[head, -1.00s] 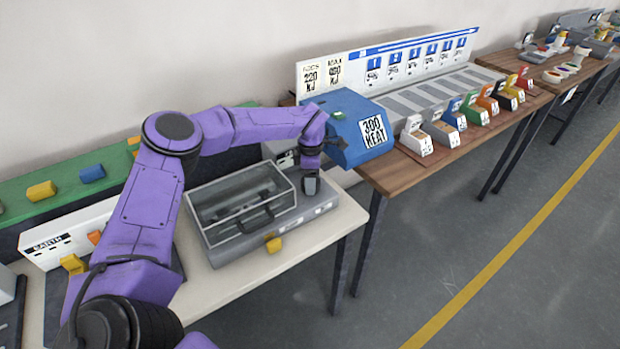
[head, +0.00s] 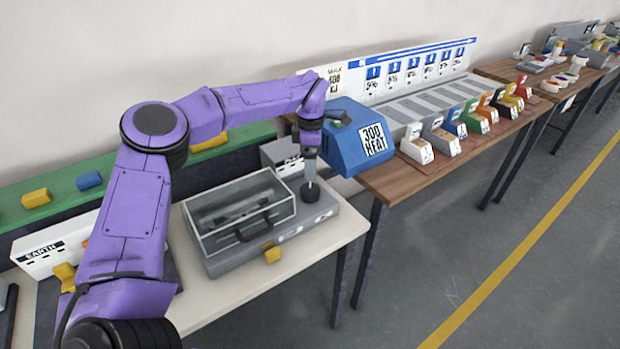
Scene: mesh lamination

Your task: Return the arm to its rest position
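My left arm is purple and reaches in from the lower left. Its wrist hangs at the front of the blue box, and its gripper (head: 309,172) points down just above a round black knob (head: 310,192) on the grey base of a clear-lidded case (head: 245,212). The fingers are too small to tell open from shut, and I cannot tell whether they touch the knob. No held object shows. My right gripper is not in view.
A blue box (head: 343,150) marked "300 HEAT" stands right of the wrist. A yellow block (head: 272,254) sits at the case's front. Several coloured bins line the wooden table (head: 400,178). A white "EARTH" box (head: 50,255) and green shelf (head: 60,198) lie left. The floor at right is clear.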

